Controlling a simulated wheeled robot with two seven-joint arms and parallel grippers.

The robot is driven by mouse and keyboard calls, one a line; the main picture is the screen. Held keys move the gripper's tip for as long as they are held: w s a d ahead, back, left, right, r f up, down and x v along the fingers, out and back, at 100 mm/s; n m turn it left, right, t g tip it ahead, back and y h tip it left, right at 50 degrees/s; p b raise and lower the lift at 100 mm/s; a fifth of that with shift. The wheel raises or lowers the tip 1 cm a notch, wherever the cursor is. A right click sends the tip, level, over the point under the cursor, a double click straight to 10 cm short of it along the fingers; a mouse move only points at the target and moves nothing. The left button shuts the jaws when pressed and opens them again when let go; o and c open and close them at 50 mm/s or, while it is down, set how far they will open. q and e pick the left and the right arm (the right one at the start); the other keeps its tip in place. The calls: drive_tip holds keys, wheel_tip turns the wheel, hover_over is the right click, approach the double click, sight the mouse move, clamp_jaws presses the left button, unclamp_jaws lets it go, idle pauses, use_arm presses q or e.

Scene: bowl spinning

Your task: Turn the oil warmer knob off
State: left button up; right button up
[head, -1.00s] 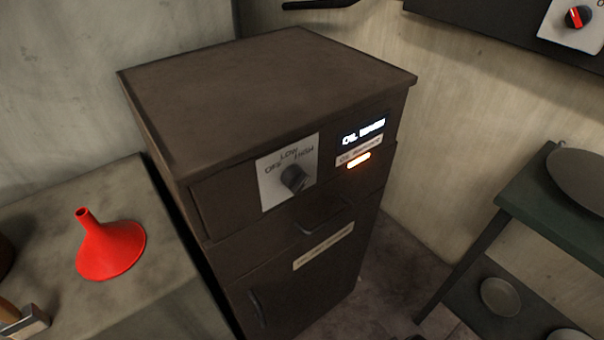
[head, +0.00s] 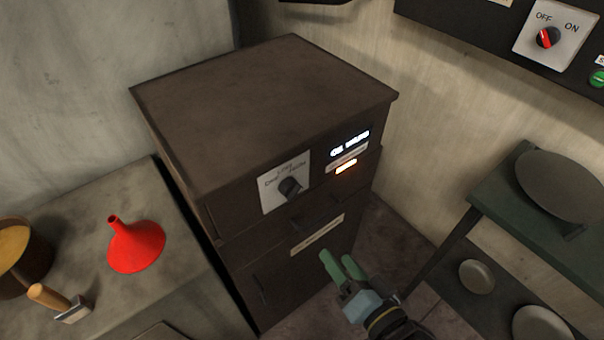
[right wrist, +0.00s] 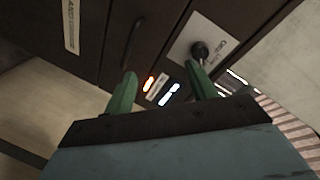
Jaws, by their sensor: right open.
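The oil warmer (head: 250,110) is a dark brown cabinet in the middle of the head view. Its dark round knob (head: 290,187) sits on a pale plate (head: 270,197) marked with settings; the exact setting is too small to tell. A lit white display (head: 350,143) and an orange light (head: 346,167) glow to the right of the knob. My right gripper (head: 342,258) is open and empty, below and right of the knob, apart from it. In the right wrist view the knob (right wrist: 200,50) shows above the right green finger. My left gripper is not in view.
A green shelf (head: 490,195) with pans is at right. A wall switch (head: 547,38) is top right. Drawer handles sit below the knob.

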drive_tip(key=m+t+y, duration=0.1)
approach(296, 195)
drive_tip(key=v, duration=0.4)
drive_tip(key=x, duration=1.3)
drive_tip(key=shift+w+a, duration=0.15)
drive_tip(key=shift+w, duration=0.1)
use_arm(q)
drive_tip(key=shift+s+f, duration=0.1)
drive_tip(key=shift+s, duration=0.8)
use_arm(e)
drive_tip(key=c, duration=1)
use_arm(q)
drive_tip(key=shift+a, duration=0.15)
